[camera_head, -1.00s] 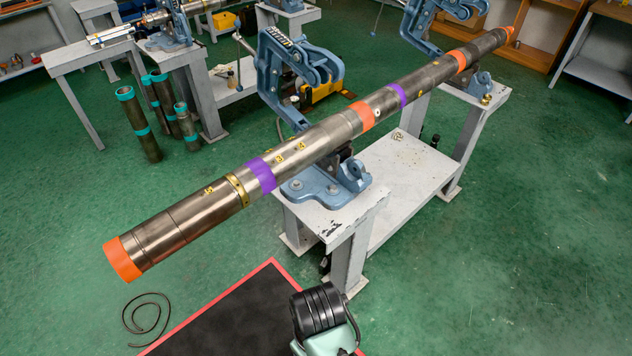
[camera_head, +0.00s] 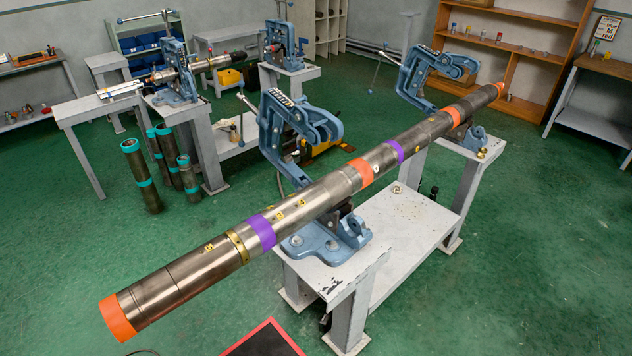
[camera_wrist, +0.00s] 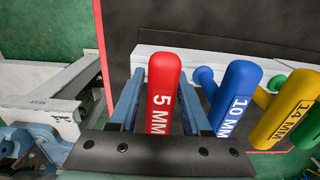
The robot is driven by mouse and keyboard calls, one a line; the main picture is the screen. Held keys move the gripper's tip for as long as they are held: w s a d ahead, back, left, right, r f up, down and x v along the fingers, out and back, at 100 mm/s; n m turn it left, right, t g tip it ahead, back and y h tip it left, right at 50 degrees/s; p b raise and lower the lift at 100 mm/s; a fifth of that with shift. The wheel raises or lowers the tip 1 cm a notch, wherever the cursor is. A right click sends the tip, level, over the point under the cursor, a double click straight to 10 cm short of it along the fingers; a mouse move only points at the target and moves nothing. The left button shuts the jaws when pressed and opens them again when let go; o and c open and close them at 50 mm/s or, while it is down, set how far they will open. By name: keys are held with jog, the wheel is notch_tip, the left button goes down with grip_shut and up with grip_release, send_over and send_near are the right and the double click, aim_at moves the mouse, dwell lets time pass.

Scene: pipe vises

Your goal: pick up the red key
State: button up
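The red key (camera_wrist: 163,95), marked "5 MM", shows in the wrist view with its handle upright in the picture. Its lower end is hidden behind the dark bar of my gripper. My gripper (camera_wrist: 161,82) is open, with one blue-grey finger on each side of the red handle. A gap shows between the left finger and the handle; the right finger is very close to it, and I cannot tell whether they touch. The head view shows neither the red key nor my gripper.
A blue "10 MM" key (camera_wrist: 234,100) stands close right of the right finger, with a yellow "14 MM" key (camera_wrist: 288,108) and a green key (camera_wrist: 308,136) beyond. A white rack (camera_wrist: 146,56) lies behind them. A long pipe (camera_head: 330,190) rests in blue vises.

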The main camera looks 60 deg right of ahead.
grip_shut()
jog(key=shift+r, duration=0.1)
notch_tip(320, 180, up, 10)
jog(key=shift+f, duration=0.1)
dwell(0.5)
